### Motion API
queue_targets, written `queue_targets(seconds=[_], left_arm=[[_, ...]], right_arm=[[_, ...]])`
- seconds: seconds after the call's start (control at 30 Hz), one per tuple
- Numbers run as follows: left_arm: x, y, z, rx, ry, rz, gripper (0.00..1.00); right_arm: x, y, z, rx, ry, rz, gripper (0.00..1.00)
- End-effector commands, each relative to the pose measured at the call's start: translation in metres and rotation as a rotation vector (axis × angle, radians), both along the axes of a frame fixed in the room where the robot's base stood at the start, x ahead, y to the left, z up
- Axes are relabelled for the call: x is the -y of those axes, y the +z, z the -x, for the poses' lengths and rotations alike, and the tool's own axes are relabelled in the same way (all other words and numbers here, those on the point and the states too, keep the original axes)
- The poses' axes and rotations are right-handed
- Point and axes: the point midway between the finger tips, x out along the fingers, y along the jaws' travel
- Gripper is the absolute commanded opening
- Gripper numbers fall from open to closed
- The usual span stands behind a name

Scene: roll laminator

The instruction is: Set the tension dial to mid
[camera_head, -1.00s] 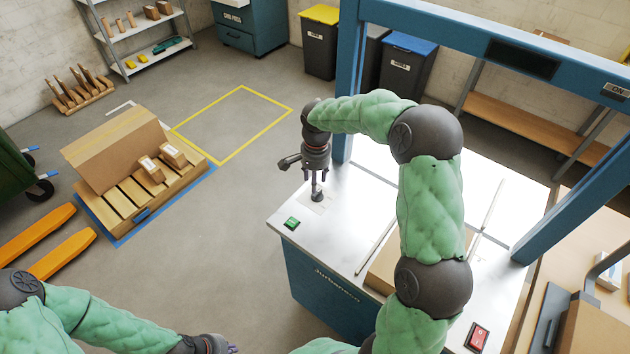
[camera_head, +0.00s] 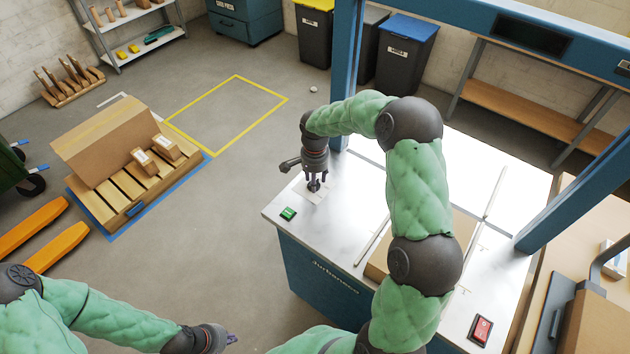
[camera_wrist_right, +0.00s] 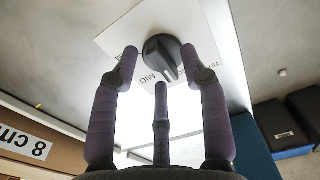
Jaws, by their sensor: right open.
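The tension dial (camera_wrist_right: 162,55) is a black round knob with a raised bar, on a white label plate (camera_wrist_right: 115,35) in the right wrist view. The word MID is printed beside the knob, close to the lower end of its bar; other lettering is partly hidden. My right gripper (camera_wrist_right: 160,52) is open, with two purple fingertips on either side of the knob and a third finger below it. I cannot tell whether they touch it. In the head view my right gripper (camera_head: 314,185) is low over the plate (camera_head: 312,196) and hides the dial. My left gripper (camera_head: 230,340) is at the bottom edge, away from the machine.
The laminator's worktop has a green button (camera_head: 288,214) near the dial and a red switch (camera_head: 481,329) at the front right. A blue frame post (camera_head: 347,70) rises behind my right gripper.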

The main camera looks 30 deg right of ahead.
Motion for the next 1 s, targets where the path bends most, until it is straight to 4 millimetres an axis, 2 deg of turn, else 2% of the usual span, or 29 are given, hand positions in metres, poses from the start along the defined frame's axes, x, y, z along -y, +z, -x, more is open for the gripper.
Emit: queue_targets(seconds=[0.33, 0.37, 0.5, 1.0], left_arm=[[-0.0001, -0.0004, -0.0001, 0.0, 0.0, 0.0, 0.0], [-0.0001, -0.0004, -0.0001, 0.0, 0.0, 0.0, 0.0], [-0.0001, -0.0004, -0.0001, 0.0, 0.0, 0.0, 0.0], [0.0, -0.0048, 0.0, 0.0, 0.0, 0.0, 0.0]], right_arm=[[0.0, -0.0037, 0.0001, 0.0, 0.001, 0.0, 0.45], [0.0, -0.0037, 0.0001, 0.0, 0.001, 0.0, 0.39], [0.0, -0.0036, 0.0001, 0.0, 0.001, 0.0, 0.0], [-0.0005, -0.0045, 0.0, 0.0, -0.072, 0.0, 0.0]])
